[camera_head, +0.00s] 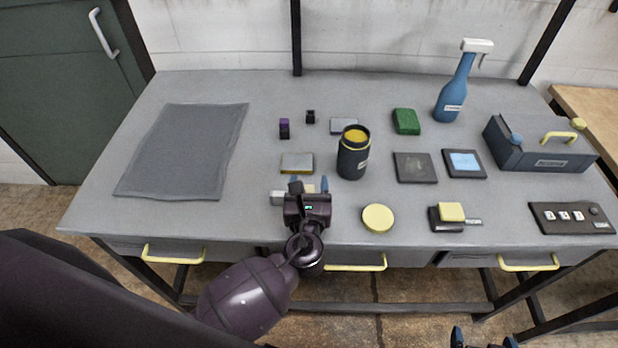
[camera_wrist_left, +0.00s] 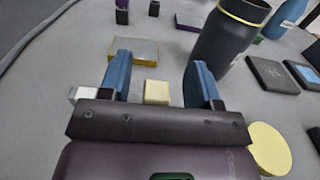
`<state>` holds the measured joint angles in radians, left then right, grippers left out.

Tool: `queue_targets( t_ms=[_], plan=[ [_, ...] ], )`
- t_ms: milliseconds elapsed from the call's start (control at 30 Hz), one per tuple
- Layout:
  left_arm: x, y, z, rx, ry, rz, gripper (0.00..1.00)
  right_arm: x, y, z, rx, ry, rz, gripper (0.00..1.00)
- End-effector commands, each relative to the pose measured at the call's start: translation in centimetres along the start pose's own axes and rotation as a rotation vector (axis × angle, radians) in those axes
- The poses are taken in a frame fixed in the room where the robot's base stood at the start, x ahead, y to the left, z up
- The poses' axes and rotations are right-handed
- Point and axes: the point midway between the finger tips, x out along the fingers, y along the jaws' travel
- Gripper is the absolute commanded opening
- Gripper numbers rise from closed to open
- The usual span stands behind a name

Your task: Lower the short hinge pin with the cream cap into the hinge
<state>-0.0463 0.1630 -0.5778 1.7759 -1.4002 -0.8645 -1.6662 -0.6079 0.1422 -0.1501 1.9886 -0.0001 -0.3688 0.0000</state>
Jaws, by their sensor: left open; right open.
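My left gripper (camera_head: 310,186) is open above the front middle of the table, with its blue fingers apart. In the left wrist view a small cream block (camera_wrist_left: 157,92) shows between the spread fingers (camera_wrist_left: 160,80), with gaps on both sides. It may be the cap of the short pin; my gripper hides what is below it. A pale grey-white block (camera_wrist_left: 82,95) sticks out just left of the gripper; whether it belongs to the hinge I cannot tell. My right gripper (camera_head: 484,341) is open and empty at the bottom edge of the head view, off the table's front.
A dark canister (camera_head: 352,160) stands close behind right of my left gripper. A grey-yellow box (camera_head: 297,163) lies behind it and a round yellow lid (camera_head: 378,218) to its right. A grey mat (camera_head: 185,150) lies left. A blue spray bottle (camera_head: 455,92) and toolbox (camera_head: 535,150) stand back right.

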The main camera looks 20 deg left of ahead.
Motion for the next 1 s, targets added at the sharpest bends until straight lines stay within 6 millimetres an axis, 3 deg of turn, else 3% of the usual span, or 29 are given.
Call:
queue_targets(
  t_ms=[300,500,1000],
  plan=[
    [-5.9,0.0,-0.1,-0.001,0.002,0.000,0.57,0.1,0.0,0.5,0.000,-0.005,0.000,0.98],
    [-8.3,0.0,0.0,-0.002,0.001,0.001,0.57,0.4,-0.1,0.1,-0.002,0.004,-0.002,0.98],
    [-9.1,0.0,0.1,-0.001,-0.001,0.001,0.57,0.6,-0.1,-0.4,-0.003,0.016,-0.003,0.98]
  ],
)
